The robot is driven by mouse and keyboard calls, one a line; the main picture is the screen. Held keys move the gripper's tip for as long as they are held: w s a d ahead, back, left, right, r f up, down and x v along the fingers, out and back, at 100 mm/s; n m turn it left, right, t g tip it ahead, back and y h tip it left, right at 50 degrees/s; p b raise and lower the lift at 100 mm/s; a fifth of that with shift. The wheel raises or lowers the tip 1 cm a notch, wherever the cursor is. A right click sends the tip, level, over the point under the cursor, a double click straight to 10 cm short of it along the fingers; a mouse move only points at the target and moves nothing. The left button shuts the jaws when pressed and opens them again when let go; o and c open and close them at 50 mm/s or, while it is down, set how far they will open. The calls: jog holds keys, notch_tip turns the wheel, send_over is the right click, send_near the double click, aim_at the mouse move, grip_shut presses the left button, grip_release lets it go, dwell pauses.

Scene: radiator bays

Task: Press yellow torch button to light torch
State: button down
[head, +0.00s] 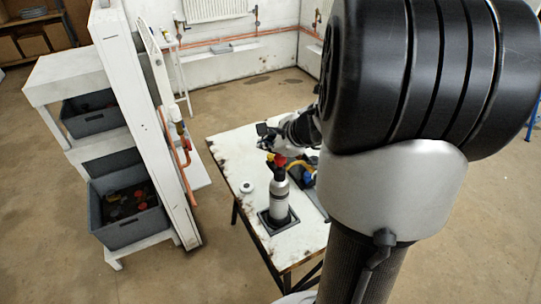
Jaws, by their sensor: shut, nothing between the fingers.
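A torch with a pale grey cylinder (280,203), a dark neck and red parts on top stands upright in a dark square holder (266,222) on a worn white table (235,148). My gripper (266,139) is shut and empty, just above and behind the torch head. I cannot tell whether it touches the torch. My arm covers much of the right side of the view.
A yellow and blue object (298,172) lies right of the torch. A small white roll (246,187) lies left of it. A white shelf unit with grey bins (131,232) stands at the left. A radiator (215,8) and copper pipes are on the back wall.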

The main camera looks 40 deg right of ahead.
aim_at(268, 160)
jog(key=shift+f+b, duration=0.4)
jog(key=shift+b, duration=0.05)
jog(key=shift+s+a+f+b, duration=0.1)
jog(key=shift+s+f+b, duration=0.05)
jog(key=shift+f+b, duration=0.7)
dwell(0.6)
dwell(0.6)
jog(key=shift+r+p, duration=0.75)
jog(key=shift+r, duration=0.2)
notch_tip(268, 160, up, 5)
jog(key=p, duration=0.4)
jog(key=shift+r+p, duration=0.1)
jog(key=shift+p, duration=0.2)
